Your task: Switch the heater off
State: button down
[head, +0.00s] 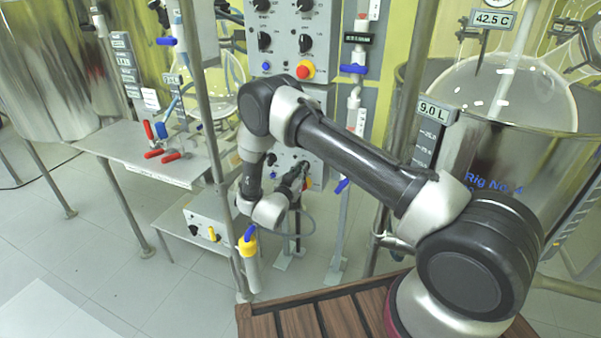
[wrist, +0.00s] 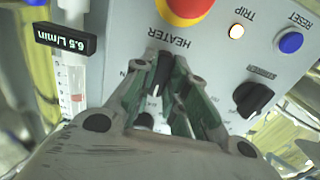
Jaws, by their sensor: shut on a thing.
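The black heater knob (wrist: 164,72) sits on the grey control panel (wrist: 212,62) under the printed word HEATER in the wrist view. My gripper (wrist: 172,90) has its dark green fingers on both sides of this knob and is shut on it. The fingers hide much of the knob, and I cannot tell for sure which way it points. In the head view my gripper (head: 296,178) is small and reaches the low panel (head: 284,160) behind my arm. The heater knob cannot be made out there.
Around the knob are a red stop button (wrist: 186,6), a lit TRIP lamp (wrist: 236,31), a blue RESET button (wrist: 290,42) and another black knob (wrist: 253,97). A flow meter display (wrist: 65,38) stands left. A metal post (head: 209,130) and glass reactor (head: 505,90) flank my arm.

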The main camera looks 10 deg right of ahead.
jog(key=c, duration=1.4)
grip_release()
jog(key=shift+a, duration=0.1)
jog(key=v, duration=1.2)
